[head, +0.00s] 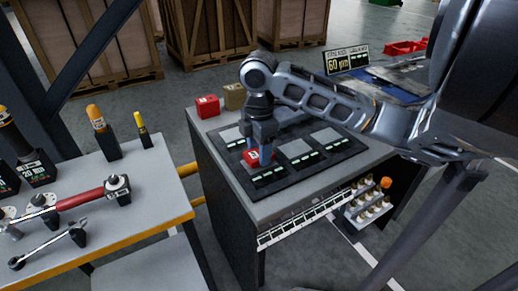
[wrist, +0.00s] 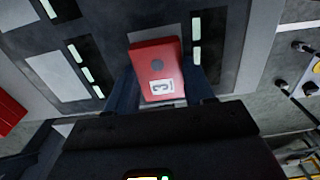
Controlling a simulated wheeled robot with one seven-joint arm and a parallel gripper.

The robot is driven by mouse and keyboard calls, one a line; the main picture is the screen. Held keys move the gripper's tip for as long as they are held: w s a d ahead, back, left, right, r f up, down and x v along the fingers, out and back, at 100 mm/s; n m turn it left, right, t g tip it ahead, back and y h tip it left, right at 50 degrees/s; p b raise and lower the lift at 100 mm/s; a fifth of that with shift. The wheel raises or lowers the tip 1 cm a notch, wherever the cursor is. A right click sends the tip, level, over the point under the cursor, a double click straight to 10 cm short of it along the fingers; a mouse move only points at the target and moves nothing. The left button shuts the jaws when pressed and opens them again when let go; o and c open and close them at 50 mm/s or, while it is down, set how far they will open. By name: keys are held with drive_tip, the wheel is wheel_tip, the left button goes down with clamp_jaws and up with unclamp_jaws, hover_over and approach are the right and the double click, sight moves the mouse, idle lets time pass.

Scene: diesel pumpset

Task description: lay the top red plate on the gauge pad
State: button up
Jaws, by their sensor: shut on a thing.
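My gripper (head: 259,150) points down over the dark board on the grey cabinet top, shut on a red plate (head: 252,157). In the wrist view the plate (wrist: 157,62) sits between my two fingers (wrist: 162,88), with a grey round spot and a white label reading 3. The dark board (head: 285,178) carries several grey square pads, such as one right of my gripper (head: 297,148), with pale light strips beside them. The plate is over the front-left part of the board and hides what is under it. I cannot tell whether it touches, or which pad is the gauge pad.
Another red block (head: 207,107) and a tan block (head: 234,96) stand at the cabinet's back left. A sign (head: 345,61) stands at the back. A side table (head: 150,185) with tools is on the left. A rack of small fittings (head: 368,205) is at the cabinet's right front.

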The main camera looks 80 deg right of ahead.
drive_tip(key=shift+f, duration=0.1)
drive_tip(key=shift+f+b, duration=0.35)
drive_tip(key=shift+b, duration=0.1)
drive_tip(key=shift+f+b, duration=0.3)
drive_tip(key=o, duration=1.5)
drive_tip(key=shift+r, duration=0.15)
wheel_tip(320, 180, up, 8)
drive_tip(key=shift+f, duration=0.15)
drive_tip(key=shift+p, duration=0.35)
wheel_tip(320, 180, up, 6)
drive_tip(key=p, duration=0.5)
